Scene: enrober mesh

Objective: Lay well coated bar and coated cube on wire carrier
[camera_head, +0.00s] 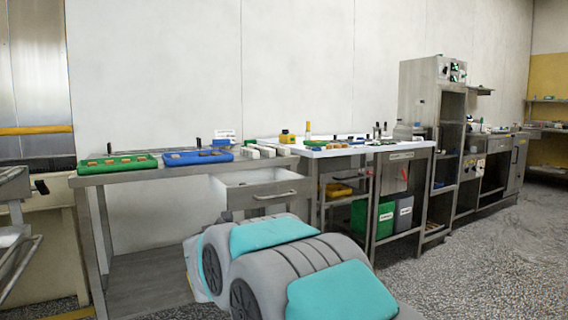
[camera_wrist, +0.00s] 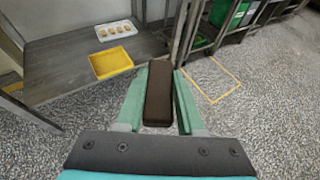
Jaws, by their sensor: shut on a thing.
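My gripper (camera_wrist: 160,72) is shut on a dark brown bar (camera_wrist: 158,100) in the wrist view. The bar lies lengthwise between the two green fingers, clear of any surface, above the floor in front of a low grey shelf. The gripper itself cannot be made out in the head view. A green tray (camera_head: 148,167) and a blue tray (camera_head: 171,161) with small brown pieces stand on the steel bench in the head view. I cannot tell whether the coated cube is among these pieces. I cannot pick out the wire carrier in either view.
A steel bench with an open drawer (camera_head: 262,189) stands ahead, with a white-topped table (camera_head: 350,148) to its right. A yellow bin (camera_wrist: 103,74) and a white tray of small pieces (camera_wrist: 116,37) sit on the low shelf.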

